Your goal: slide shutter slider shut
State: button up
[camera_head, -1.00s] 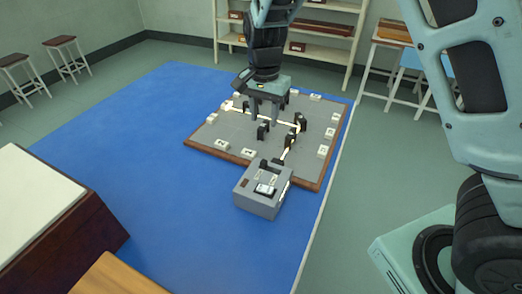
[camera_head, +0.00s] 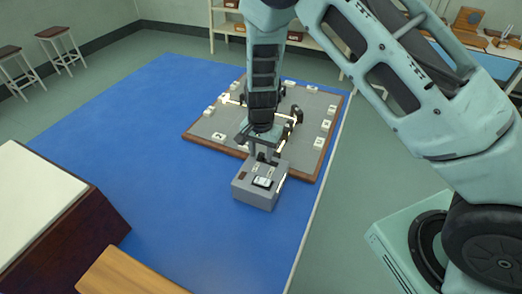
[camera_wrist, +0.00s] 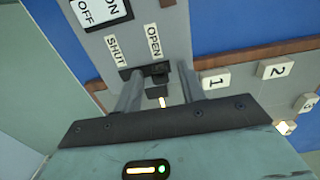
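The grey box (camera_head: 253,195) stands on the blue floor mat at the front edge of the board. In the wrist view its top face (camera_wrist: 146,20) carries SHUT (camera_wrist: 116,50) and OPEN (camera_wrist: 153,41) labels. Beside them is a dark slot with the black shutter slider (camera_wrist: 158,72), which sits toward the OPEN label. My gripper (camera_wrist: 157,72) points down at the slot. Its two fingers are apart, one on each side of the slider; whether either touches it I cannot tell. In the head view my gripper (camera_head: 263,150) is over the box's far end.
An ON/OFF switch (camera_wrist: 100,12) is on the same box. The grey board (camera_head: 215,125) with a brown rim holds black stands, numbered white blocks and a bright beam. A dark-sided bench (camera_head: 62,235) stands at left; open blue mat (camera_head: 150,150) lies between.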

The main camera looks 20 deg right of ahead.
aim_at(276, 164)
grip_shut()
jog(key=shift+s+d+b, duration=0.5)
jog(key=shift+s+d, duration=1.25)
jog(key=shift+d, duration=0.05)
jog(key=shift+f, duration=0.1)
grip_release()
jog(key=shift+s+d, duration=0.1)
